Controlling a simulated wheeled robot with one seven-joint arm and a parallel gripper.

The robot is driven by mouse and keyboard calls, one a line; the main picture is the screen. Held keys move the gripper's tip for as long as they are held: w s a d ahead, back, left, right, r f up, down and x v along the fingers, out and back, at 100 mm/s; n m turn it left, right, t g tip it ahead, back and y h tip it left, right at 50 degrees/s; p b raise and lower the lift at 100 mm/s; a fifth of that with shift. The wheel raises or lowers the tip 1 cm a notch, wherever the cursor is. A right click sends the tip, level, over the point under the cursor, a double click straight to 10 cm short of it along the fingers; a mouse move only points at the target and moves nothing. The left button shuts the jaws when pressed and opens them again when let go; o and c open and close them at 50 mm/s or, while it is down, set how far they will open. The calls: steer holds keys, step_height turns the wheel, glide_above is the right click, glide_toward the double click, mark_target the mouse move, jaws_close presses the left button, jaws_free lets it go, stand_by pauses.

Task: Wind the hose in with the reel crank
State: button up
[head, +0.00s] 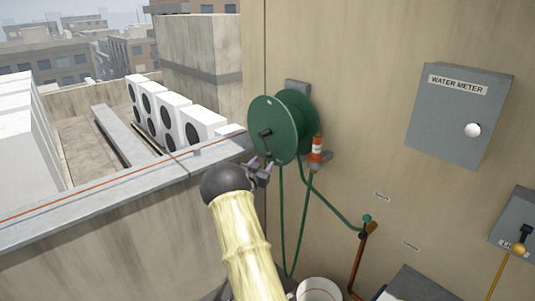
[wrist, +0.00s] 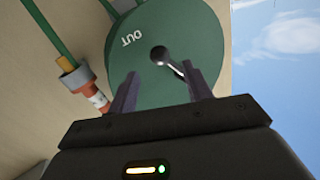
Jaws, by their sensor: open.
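The green hose reel (head: 287,112) is mounted on the tan wall, its disc facing left. Its dark crank (head: 265,133) shows at the disc's middle. My gripper (head: 262,164) is open just below the crank, in front of the disc's lower part. In the wrist view, the disc (wrist: 150,85) carries the word OUT, and the bright crank arm (wrist: 174,67) runs from the hub toward the right finger. My gripper (wrist: 163,88) shows two spread fingers with nothing clearly between them. Whether a finger touches the crank cannot be told. The green hose (head: 305,225) hangs in a loop below the reel.
An orange-and-white bottle-like object (head: 316,150) sits on a bracket right of the reel. A green-handled tap (head: 366,220) stands on a copper pipe. The water meter box (head: 460,115) is at right. A parapet (head: 130,195) runs along the left, with white condensers (head: 173,115) beyond.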

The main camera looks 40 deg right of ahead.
mark_target(268, 156)
steer(key=shift+p+x, duration=1.15)
steer(key=shift+x, duration=1.9)
jaws_close()
